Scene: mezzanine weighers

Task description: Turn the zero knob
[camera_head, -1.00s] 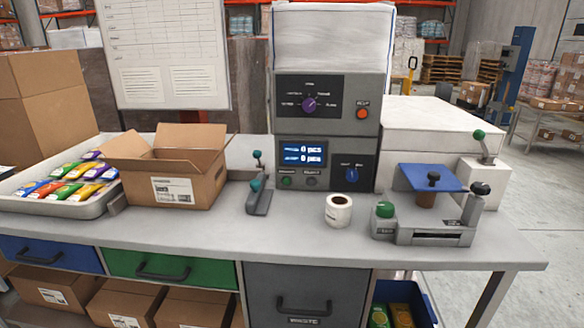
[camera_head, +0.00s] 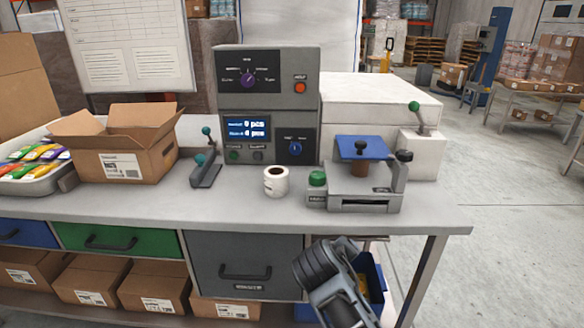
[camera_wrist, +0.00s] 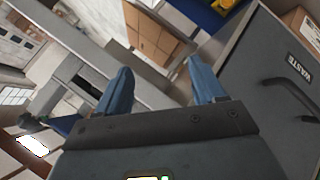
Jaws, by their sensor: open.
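The grey control box (camera_head: 270,80) stands at the back of the bench. It carries a blue knob (camera_head: 295,148) on a black plate in its lower panel, right of the lit display (camera_head: 247,128). A purple knob (camera_head: 247,78) sits on its upper panel. The small labels are too blurred to tell which is the zero knob. In the wrist view my gripper (camera_wrist: 160,66) is open and empty, its blue fingers apart. It is low by the front of the bench, beside the grey drawer marked WASTE (camera_wrist: 285,95), well away from both knobs. No knob shows between its fingers.
A white label roll (camera_head: 276,181) and a grey press with a blue plate (camera_head: 360,195) stand in front of the box. A lever stand (camera_head: 206,172) is left of it. An open carton (camera_head: 125,150) is further left. The bench's front strip (camera_head: 240,208) is clear.

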